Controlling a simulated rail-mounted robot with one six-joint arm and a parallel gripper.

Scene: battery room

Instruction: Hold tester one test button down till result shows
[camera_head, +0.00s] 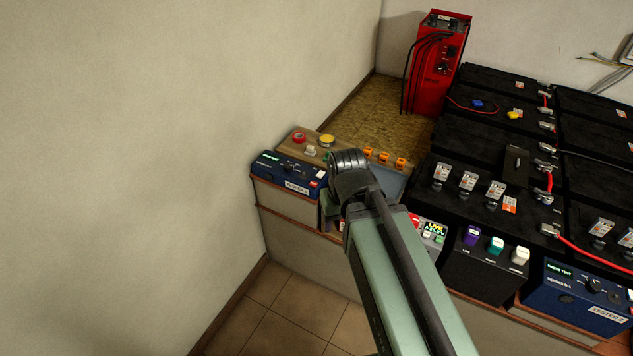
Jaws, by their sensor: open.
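The left blue tester (285,172) stands at the left end of the bench against the wall. Its small screen shows green text that seems to read "PRESS TEST", and its white label is too small to read surely. No held thing shows. A second blue tester (577,296), labelled like "TESTER 2", stands at the lower right, also with green screen text.
A wooden board (347,145) with red and yellow tape rolls lies behind the left tester. Black batteries (475,150) fill the right, with a red charger (437,62) behind. The wall is close on the left.

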